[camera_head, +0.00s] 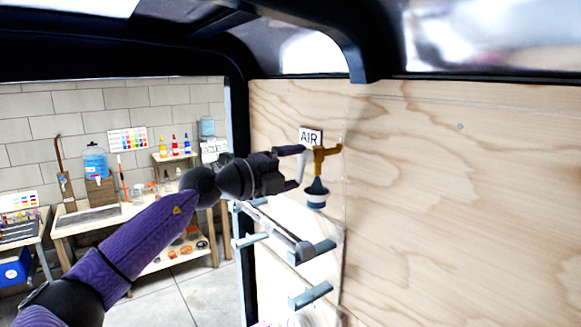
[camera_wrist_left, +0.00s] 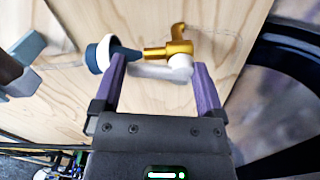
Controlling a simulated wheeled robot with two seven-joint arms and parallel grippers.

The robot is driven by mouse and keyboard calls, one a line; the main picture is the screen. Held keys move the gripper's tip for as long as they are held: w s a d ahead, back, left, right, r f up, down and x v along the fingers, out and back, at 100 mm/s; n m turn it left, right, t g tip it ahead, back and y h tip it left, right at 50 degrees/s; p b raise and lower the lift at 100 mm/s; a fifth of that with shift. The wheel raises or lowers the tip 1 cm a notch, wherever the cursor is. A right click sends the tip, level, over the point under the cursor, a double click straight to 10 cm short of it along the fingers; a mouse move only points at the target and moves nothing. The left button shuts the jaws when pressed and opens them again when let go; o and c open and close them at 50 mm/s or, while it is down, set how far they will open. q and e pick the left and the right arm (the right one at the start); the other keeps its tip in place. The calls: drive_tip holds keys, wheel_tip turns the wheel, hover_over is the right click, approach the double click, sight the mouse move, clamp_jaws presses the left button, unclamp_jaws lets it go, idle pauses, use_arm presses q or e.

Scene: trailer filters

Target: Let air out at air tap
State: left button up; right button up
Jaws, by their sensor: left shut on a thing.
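The air tap (camera_head: 321,156) is brass and mounted on the plywood wall below a white AIR sign (camera_head: 310,138). A dark blue-grey nozzle with a white-rimmed cup (camera_head: 316,196) hangs under it. My left gripper (camera_head: 301,168) is at the tap, just left of its body. In the left wrist view, the brass tap (camera_wrist_left: 178,50) and the cup (camera_wrist_left: 105,53) lie just beyond the fingers. The lever's contact points are partly hidden. My right gripper is not in view.
Blue-grey brackets (camera_head: 311,295) and a dark bar (camera_head: 280,229) stick out of the wall below the tap. A dark door frame (camera_head: 238,110) stands to the left. Beyond it are a workbench (camera_head: 105,222) and shelves. The plywood wall to the right is bare.

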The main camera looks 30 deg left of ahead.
use_arm(q)
drive_tip(key=shift+n, duration=0.4)
drive_tip(key=o, duration=0.9)
drive_tip(key=b+v, duration=0.7)
drive_tip(key=v, duration=0.3)
drive_tip(key=shift+b, duration=0.3)
